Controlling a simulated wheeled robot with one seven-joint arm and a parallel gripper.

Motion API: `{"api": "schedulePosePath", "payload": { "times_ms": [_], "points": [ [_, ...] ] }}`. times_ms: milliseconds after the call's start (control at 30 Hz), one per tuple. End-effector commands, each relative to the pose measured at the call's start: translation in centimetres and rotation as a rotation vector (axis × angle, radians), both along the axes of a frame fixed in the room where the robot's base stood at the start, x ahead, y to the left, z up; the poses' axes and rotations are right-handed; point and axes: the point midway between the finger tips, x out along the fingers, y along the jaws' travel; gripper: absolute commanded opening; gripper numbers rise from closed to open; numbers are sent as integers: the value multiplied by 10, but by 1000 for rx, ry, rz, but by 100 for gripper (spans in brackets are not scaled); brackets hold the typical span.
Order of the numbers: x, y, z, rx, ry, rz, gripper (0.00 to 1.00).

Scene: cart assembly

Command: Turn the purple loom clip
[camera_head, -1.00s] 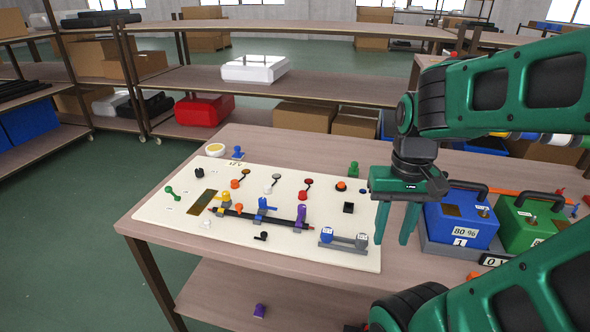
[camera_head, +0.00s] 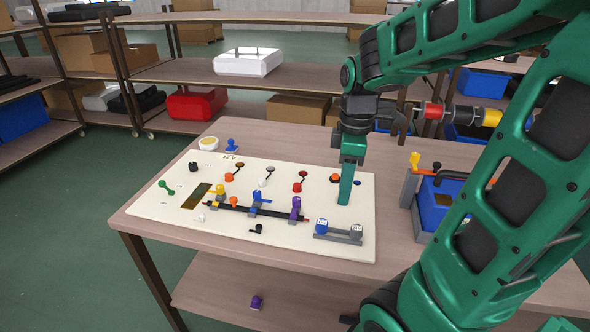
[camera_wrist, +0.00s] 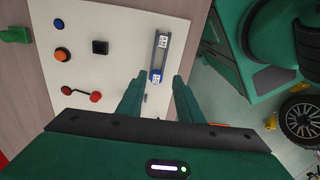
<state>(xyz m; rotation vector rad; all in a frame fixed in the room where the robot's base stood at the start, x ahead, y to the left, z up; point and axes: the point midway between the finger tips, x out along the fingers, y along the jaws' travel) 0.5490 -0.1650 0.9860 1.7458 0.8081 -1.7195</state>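The purple loom clip (camera_head: 296,207) stands on the cream board (camera_head: 160,214), around or on the right part of a black cable (camera_head: 250,211). My gripper (camera_head: 345,201) points down over the board's right part, to the right of the purple clip and apart from it. In the wrist view its two fingers (camera_wrist: 161,78) are spread with nothing held between them. The purple clip cannot be made out in the wrist view.
A blue clip (camera_head: 260,197) and a yellow clip (camera_head: 219,192) sit further left along the cable. A grey bracket with blue and grey ends (camera_head: 338,235) lies just in front of my gripper. Red (camera_head: 300,181) and orange levers stand behind the cable. A blue box (camera_head: 434,204) is at the right.

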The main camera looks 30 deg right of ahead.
Motion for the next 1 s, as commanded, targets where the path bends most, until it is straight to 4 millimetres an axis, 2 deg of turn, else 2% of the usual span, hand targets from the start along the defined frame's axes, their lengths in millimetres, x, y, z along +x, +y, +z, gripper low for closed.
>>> {"api": "schedulePosePath", "payload": {
  "times_ms": [33, 300, 500, 700, 867, 1000],
  "points": [
    [14, 3, -1, -1, -2, 127, 33],
    [82, 22, -9, -10, -20, 848, 33],
    [121, 37, -16, -21, -27, 1282, 33],
    [139, 46, -20, -26, -27, 1503, 33],
    [142, 46, -27, -27, -27, 1540, 33],
    [141, 45, -40, -26, -26, 1536, 33]
  ]
}}
